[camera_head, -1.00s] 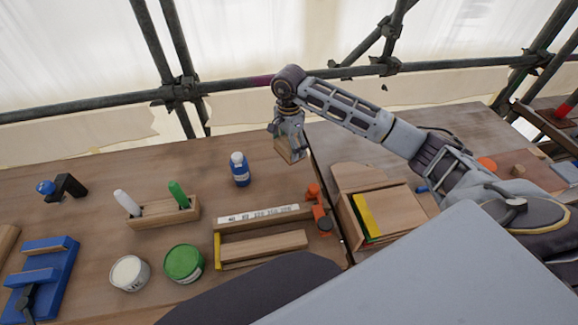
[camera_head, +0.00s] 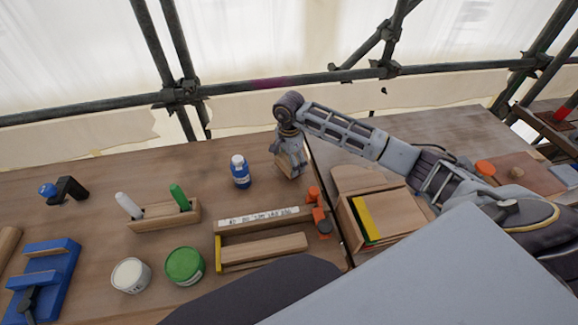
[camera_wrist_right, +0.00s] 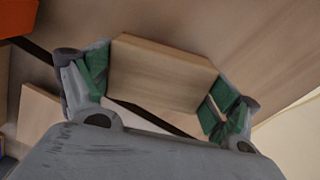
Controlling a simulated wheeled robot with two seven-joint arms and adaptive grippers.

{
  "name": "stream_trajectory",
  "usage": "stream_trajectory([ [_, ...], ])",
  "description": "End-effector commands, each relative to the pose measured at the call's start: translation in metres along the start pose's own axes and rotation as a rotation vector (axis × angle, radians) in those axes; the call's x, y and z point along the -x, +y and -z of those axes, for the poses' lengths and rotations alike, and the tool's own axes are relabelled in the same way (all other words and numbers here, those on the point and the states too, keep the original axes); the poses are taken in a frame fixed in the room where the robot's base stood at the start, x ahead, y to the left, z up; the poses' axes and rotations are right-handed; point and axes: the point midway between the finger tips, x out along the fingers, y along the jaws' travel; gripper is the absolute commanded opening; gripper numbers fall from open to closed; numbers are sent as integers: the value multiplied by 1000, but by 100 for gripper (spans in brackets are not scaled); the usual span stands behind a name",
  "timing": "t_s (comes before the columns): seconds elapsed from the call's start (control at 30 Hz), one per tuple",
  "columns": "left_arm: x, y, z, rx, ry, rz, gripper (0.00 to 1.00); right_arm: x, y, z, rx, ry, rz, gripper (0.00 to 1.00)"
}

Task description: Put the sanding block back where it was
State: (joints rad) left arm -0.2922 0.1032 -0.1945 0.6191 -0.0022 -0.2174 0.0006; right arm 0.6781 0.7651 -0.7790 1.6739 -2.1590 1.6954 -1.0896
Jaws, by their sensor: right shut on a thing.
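The sanding block is a plain wooden block (camera_wrist_right: 160,75). In the right wrist view it sits between the green-padded fingers of my right gripper (camera_wrist_right: 158,98), which is shut on it. In the head view my right gripper (camera_head: 290,158) points down with the block (camera_head: 287,168) at its tips, over the back of the table, right of the blue bottle. Whether the block touches the table cannot be told. My left gripper is not in view.
A blue bottle (camera_head: 240,172) stands just left of the right gripper. Nearer are a labelled wooden rack (camera_head: 262,222), an orange clamp (camera_head: 316,201) and a wooden box (camera_head: 372,218) with a yellow strip. White (camera_head: 130,276) and green (camera_head: 184,266) tins stand front left.

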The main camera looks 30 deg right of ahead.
Motion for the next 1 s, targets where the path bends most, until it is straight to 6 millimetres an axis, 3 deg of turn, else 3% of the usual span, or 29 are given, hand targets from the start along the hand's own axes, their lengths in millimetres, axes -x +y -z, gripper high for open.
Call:
stream_trajectory([
  [0.23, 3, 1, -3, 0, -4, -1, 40, -23, 0, 0, 0, 0, 0, 67],
  [0.77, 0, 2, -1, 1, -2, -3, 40, -28, 0, 0, 1, 1, 1, 67],
  [0.8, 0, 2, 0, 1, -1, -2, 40, -29, 0, 0, 1, 1, 0, 92],
  [0.87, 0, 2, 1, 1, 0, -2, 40, -28, 0, 0, 1, 1, 0, 99],
  [1.0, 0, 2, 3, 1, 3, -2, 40, -28, 0, 0, 1, 1, 0, 100],
])
